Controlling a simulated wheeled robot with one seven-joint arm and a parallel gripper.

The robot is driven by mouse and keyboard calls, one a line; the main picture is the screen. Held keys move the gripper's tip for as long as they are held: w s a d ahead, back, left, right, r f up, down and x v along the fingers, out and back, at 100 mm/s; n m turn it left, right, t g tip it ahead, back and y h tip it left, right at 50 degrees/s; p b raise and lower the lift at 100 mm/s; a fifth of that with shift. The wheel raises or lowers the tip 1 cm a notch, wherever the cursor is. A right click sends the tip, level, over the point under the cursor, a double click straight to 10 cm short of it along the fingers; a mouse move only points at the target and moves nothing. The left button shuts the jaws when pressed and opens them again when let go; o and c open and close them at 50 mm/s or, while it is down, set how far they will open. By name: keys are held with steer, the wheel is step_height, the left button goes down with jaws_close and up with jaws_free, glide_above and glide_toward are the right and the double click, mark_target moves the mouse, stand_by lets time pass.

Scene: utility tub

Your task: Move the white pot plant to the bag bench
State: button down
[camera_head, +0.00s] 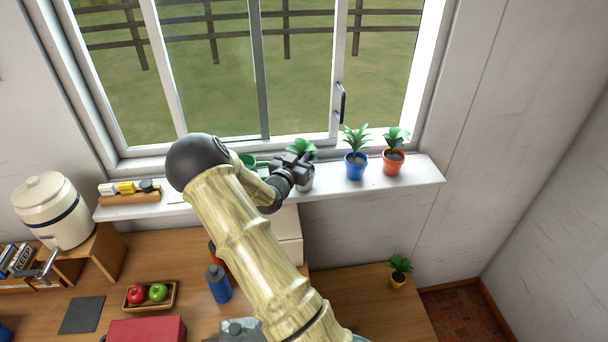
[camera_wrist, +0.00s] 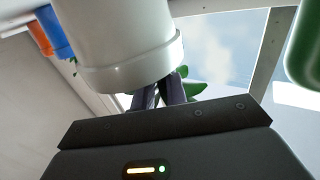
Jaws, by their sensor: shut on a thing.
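The white pot plant (camera_head: 306,183) is at the window sill (camera_head: 420,173), left of the blue pot. Its green leaves show above my gripper (camera_head: 298,170), which hides part of the pot. In the wrist view the white pot (camera_wrist: 120,45) fills the top middle, with the dark fingers of my gripper (camera_wrist: 160,92) closed against it and green leaves behind. I cannot tell whether the pot touches the sill. No surface is clearly marked as the bag bench; a low wooden top (camera_head: 365,305) lies at the lower right.
A blue pot plant (camera_head: 356,166) and an orange pot plant (camera_head: 393,162) stand right of the white one. A green object (camera_head: 247,160) is close on its left. A blue bottle (camera_head: 218,285) stands near my arm.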

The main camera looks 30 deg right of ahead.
step_height(320, 180, up, 10)
steer(key=b, duration=0.4)
stand_by(0.3)
steer(key=shift+w, duration=0.1)
stand_by(0.5)
